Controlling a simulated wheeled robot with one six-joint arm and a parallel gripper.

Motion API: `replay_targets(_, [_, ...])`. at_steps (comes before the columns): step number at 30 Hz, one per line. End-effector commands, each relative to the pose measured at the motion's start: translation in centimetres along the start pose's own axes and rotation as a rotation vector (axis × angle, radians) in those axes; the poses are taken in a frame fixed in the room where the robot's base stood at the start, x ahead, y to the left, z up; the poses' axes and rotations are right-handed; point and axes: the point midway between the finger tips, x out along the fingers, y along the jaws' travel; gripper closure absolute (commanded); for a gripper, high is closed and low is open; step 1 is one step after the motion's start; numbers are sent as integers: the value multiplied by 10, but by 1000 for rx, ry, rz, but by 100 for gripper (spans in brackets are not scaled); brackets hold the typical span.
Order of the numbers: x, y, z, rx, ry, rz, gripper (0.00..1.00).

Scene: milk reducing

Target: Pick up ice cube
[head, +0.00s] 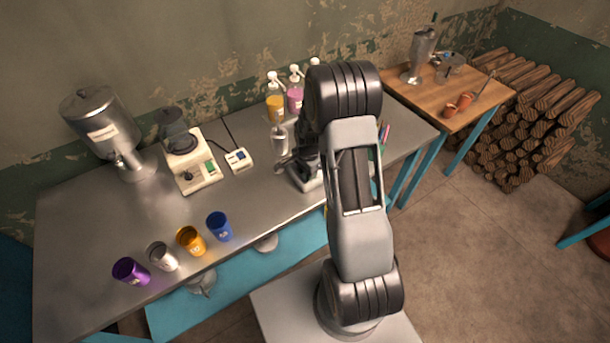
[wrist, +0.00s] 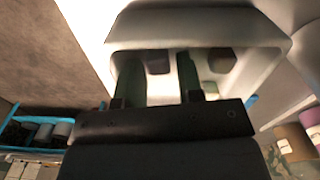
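In the wrist view, the two dark green fingers of my gripper (wrist: 159,82) reach down into a pale, white-walled container (wrist: 270,68). The fingers stand apart. A small dark brownish cube (wrist: 158,62) shows between them, with space visible on both sides. Another dark cube (wrist: 222,60) lies to the right of the right finger, and a paler cube-like piece (wrist: 212,88) sits near that finger's base. Which of these is the ice cube to be picked is not clear. In the head view, my arm hides most of the container (head: 308,182) and the gripper.
On the metal table (head: 120,205) stand purple (head: 131,271), silver (head: 162,256), yellow (head: 191,240) and blue (head: 219,226) cups, a white machine (head: 192,170) and a steel dispenser (head: 102,128). Pump bottles (head: 294,92) stand behind my arm. The table's middle is mostly clear.

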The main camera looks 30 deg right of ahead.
Motion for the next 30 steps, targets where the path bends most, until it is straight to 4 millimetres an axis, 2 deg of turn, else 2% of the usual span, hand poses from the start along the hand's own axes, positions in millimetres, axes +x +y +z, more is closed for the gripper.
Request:
replay_targets(6, [0,0,0,0,0,-1,66])
replay_targets(17, [0,0,0,0,0,0,100])
replay_targets(26, [-1,0,0,0,0,-1,100])
replay_targets(30, [-10,-1,0,0,1,-3,100])
